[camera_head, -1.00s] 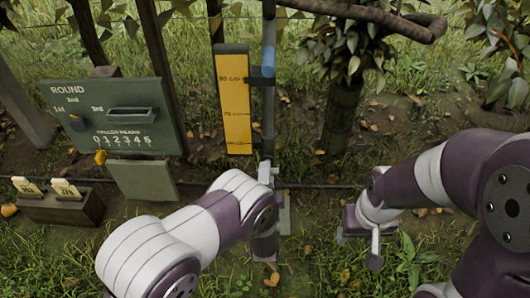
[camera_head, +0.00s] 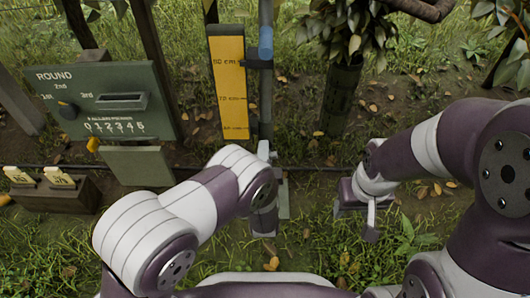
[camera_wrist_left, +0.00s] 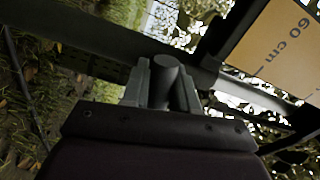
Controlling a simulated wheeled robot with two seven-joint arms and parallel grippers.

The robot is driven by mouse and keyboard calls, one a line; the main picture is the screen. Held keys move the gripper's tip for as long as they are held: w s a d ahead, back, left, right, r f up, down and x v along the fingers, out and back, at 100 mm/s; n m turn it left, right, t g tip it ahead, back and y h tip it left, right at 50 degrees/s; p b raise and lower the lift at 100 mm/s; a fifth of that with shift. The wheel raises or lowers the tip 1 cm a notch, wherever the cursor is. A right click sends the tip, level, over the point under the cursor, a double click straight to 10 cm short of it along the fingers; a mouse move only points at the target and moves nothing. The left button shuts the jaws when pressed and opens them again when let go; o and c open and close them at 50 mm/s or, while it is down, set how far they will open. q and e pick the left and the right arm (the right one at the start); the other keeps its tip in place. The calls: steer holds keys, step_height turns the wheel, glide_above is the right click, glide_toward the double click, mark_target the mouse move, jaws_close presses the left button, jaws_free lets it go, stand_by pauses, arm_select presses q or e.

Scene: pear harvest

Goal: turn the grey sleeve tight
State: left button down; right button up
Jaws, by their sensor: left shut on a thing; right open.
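The grey pole (camera_head: 266,100) stands upright beside the yellow height scale. In the left wrist view, a dark grey round piece (camera_wrist_left: 167,80), which looks like the sleeve, sits between the two fingers of my left gripper (camera_wrist_left: 163,88). The gripper is shut on it. How tight the sleeve is cannot be seen. My right gripper (camera_head: 357,218) is open and empty above the grass, right of the pole.
The yellow scale (camera_head: 229,85) is close to the pole; it also shows in the wrist view (camera_wrist_left: 285,45). A blue collar (camera_head: 265,42) is higher up the pole. A green score board (camera_head: 105,100) and wooden box (camera_head: 45,198) are left. A tree trunk (camera_head: 340,100) stands behind right.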

arm_select(q)
steer(key=n+p, duration=0.1)
steer(key=n, duration=0.2)
steer(key=shift+p, duration=0.4)
steer(key=n+p, duration=0.1)
steer(key=n, duration=0.3)
steer(key=shift+n+p, duration=0.3)
steer(key=shift+p, duration=0.05)
steer(key=n+p, duration=0.1)
steer(key=n, duration=0.3)
steer(key=shift+n, duration=0.3)
steer(key=n+p, duration=0.1)
steer(key=n, duration=0.3)
steer(key=shift+f+n, duration=0.1)
steer(key=shift+n, duration=0.3)
steer(key=c, duration=1.8)
jaws_free()
steer(key=shift+n, duration=0.3)
steer(key=shift+c, duration=0.2)
steer(key=shift+p, duration=0.3)
